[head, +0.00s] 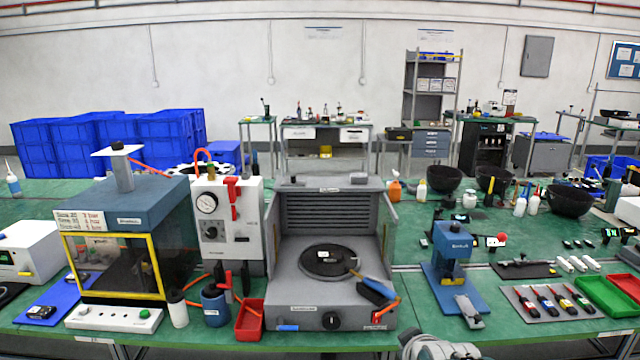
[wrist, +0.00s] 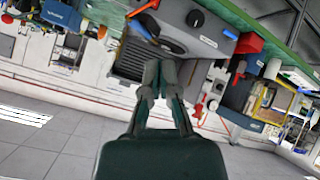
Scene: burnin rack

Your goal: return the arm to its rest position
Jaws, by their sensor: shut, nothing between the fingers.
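My gripper (wrist: 160,88) is shut and empty in the wrist view, its two dark fingers close together. That view is tilted and nearly upside down, with the bench along its top. In the head view a grey and white part of my arm (head: 440,346) shows at the bottom edge, in front of the bench; the fingers are not seen there. The grey soldering-type station (head: 330,288) with a round dark plate (head: 328,262) stands on the bench beyond my arm, and a blue-handled tool (head: 374,290) lies across its right side.
A yellow-framed box (head: 115,265) and a gauge unit (head: 228,222) stand on the left. Bare green bench (head: 415,300) lies between the station and press.

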